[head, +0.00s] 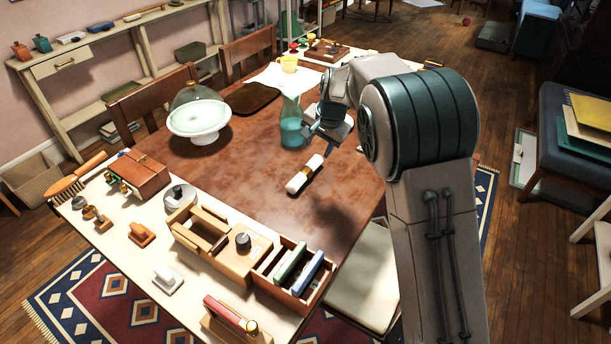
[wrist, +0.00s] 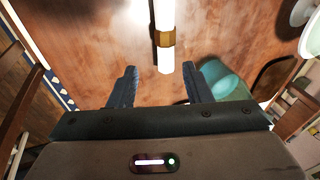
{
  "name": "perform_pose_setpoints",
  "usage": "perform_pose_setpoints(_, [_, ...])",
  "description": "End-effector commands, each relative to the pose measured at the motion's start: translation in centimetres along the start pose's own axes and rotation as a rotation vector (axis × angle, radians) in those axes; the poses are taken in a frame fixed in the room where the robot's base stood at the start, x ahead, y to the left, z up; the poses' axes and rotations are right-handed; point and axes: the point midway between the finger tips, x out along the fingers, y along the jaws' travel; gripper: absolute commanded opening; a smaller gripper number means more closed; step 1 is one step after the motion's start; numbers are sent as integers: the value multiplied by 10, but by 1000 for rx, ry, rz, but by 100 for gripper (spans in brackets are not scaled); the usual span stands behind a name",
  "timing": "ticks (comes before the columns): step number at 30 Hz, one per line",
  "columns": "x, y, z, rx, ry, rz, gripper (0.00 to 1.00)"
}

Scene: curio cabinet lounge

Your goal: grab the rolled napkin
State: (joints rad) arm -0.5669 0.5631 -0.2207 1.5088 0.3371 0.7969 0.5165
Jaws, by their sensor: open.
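The rolled napkin (head: 305,174) is a white roll with a gold-brown band around its middle. It lies on the brown wooden table (head: 250,180), near the table's right side. In the wrist view the napkin (wrist: 165,37) runs down from the top edge, and its near end shows just beyond and between my fingertips. My gripper (wrist: 159,80) is open and empty, its two dark fingers apart. In the head view my gripper (head: 327,146) is above the table, beyond the napkin, and partly hidden by my arm.
A teal glass carafe (head: 291,124) stands close to my gripper's left; it also shows in the wrist view (wrist: 222,80). A domed cake stand (head: 199,118) is farther left. Wooden boxes (head: 222,243) and small items crowd the pale near strip. Bare table surrounds the napkin.

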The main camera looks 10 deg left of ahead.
Motion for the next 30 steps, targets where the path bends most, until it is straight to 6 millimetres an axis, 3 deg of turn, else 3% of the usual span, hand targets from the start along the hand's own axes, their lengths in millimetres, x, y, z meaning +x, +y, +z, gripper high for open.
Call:
perform_pose_setpoints(4, [18,-11,1,6,0,-1,45])
perform_pose_setpoints(15, [83,-12,1,7,-2,0,45])
perform_pose_setpoints(25, [109,-12,0,7,-1,-1,45])
perform_pose_setpoints(30, [131,-11,-4,6,-1,-1,45])
